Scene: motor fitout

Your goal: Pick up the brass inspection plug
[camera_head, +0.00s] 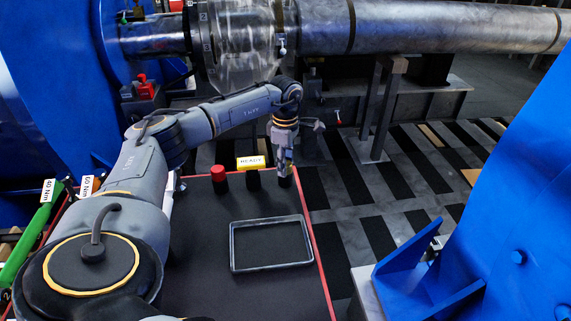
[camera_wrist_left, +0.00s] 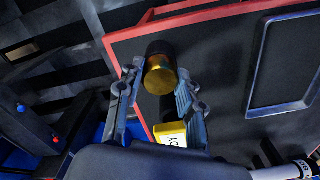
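The inspection plug (camera_wrist_left: 160,76) shows in the left wrist view as a short cylinder, brass on the near part and black at the far end. My left gripper (camera_wrist_left: 160,72) has one finger on each side of it, with the fingertips very close to its sides. I cannot tell whether they touch it. In the head view my left gripper (camera_head: 285,170) points down at the far right corner of the black work surface. A dark stub shows right under its fingertips; the brass is mostly hidden there. My right gripper is in neither view.
The black, red-edged table (camera_head: 210,270) holds an empty rectangular tray (camera_head: 232,250), a red-capped cylinder (camera_head: 218,176) and a yellow READY label (camera_head: 252,162) left of my left gripper. A green torque tool (camera_head: 32,232) lies far left. Large blue housings stand on both sides.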

